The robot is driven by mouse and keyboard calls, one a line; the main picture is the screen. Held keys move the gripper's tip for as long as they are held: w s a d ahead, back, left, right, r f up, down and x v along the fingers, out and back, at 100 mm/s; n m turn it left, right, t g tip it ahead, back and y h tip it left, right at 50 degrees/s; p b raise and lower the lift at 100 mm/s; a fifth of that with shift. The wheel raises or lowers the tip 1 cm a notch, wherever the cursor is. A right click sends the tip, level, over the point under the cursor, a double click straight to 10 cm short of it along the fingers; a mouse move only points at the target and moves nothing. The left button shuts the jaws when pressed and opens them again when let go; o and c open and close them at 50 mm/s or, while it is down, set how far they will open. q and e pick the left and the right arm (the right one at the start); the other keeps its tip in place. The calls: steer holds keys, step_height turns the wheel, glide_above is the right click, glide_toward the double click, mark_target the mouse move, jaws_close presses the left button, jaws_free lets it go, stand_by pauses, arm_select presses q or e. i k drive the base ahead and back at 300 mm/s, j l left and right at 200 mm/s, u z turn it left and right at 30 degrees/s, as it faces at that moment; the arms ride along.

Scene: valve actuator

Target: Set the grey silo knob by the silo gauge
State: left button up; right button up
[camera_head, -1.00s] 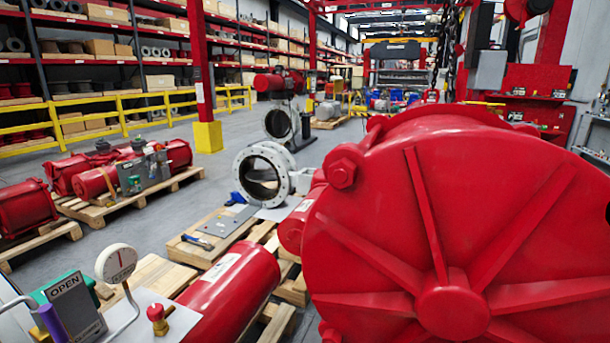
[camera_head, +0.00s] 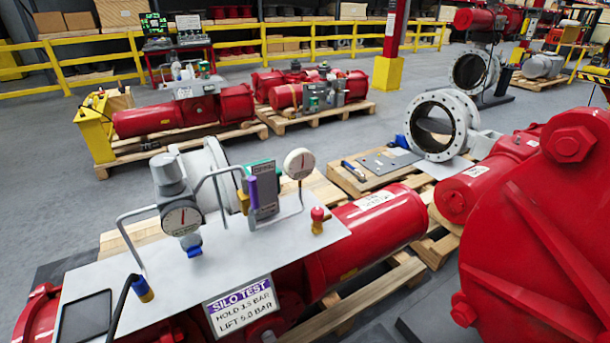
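A grey knob (camera_head: 167,170) tops a regulator-like unit on a light metal plate (camera_head: 225,260), at the left of the head view. I take it for the silo knob. A round white gauge (camera_head: 182,217) with a dark needle is on the front of that unit; its scale is too small to read. A second round gauge (camera_head: 299,163) stands on a thin bent pipe to the right. A white sign (camera_head: 240,304) on the plate's front edge reads "SILO TEST", with HOLD and LIFT pressures in bar; the hold figure is unclear. Neither gripper is in view.
The plate sits on a red actuator (camera_head: 370,235) on pallets. It also carries a small dark indicator box (camera_head: 264,190), a red knob (camera_head: 318,214), bent pipes and a black tablet (camera_head: 84,317). A large red housing (camera_head: 540,220) fills the right. Grey floor (camera_head: 60,180) is clear at left.

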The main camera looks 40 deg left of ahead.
mark_target(165, 169)
steer(key=u, duration=2.1)
